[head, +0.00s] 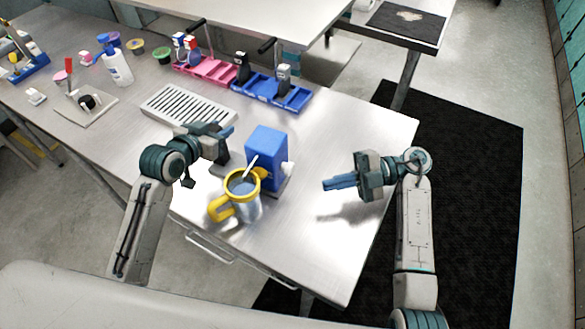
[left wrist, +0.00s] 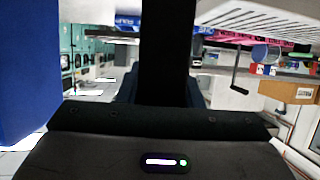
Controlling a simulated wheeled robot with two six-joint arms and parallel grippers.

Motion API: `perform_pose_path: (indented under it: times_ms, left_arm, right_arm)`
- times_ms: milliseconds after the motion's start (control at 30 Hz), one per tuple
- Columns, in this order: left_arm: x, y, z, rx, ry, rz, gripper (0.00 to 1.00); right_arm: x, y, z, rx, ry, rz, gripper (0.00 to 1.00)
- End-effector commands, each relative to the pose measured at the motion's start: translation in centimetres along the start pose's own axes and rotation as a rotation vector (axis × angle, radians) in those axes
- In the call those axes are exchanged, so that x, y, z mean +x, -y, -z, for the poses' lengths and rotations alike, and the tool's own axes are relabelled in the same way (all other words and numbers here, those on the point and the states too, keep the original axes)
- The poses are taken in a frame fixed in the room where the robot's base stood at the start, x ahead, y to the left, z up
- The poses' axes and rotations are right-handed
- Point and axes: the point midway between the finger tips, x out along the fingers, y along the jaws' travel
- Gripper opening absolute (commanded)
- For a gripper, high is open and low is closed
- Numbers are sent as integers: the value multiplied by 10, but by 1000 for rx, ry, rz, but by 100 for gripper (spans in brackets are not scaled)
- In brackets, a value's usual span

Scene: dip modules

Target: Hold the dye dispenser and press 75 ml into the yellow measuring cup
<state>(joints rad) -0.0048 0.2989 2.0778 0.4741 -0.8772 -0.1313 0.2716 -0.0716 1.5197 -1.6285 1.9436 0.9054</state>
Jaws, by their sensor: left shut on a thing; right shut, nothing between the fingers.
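The dye dispenser (head: 265,157) is a blue box standing upright on a grey base near the table's front edge. The measuring cup (head: 247,209), clear with a yellow rim and handle, stands in front of it. A thin white spout or stick reaches from the cup's mouth up the dispenser's front. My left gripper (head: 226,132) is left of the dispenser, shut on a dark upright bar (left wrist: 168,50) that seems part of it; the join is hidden. The blue box fills the left wrist view's left edge (left wrist: 28,70). My right gripper (head: 326,185) is shut and empty, right of the dispenser.
A slotted white drain tray (head: 190,108) lies behind my left gripper. Pink (head: 207,69) and blue (head: 290,97) racks stand further back. A white bottle (head: 117,68) and several small tubs are at the back left. The table's right side is clear.

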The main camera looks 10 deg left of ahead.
Motion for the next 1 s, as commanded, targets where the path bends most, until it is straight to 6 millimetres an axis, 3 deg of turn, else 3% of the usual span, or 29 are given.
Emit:
perform_pose_path:
  times_ms: [200,467,667,1000]
  left_arm:
    - [0,0,0,-1,0,0,0]
    - [0,0,0,-1,0,0,0]
    - [0,0,0,-1,0,0,0]
    - [0,0,0,-1,0,0,0]
  right_arm:
    - [-24,13,13,1,1,2,0]
    - [-24,13,13,0,-1,1,0]
    - [-14,7,8,-1,-2,-1,0]
    - [24,-13,-12,-1,-3,-1,0]
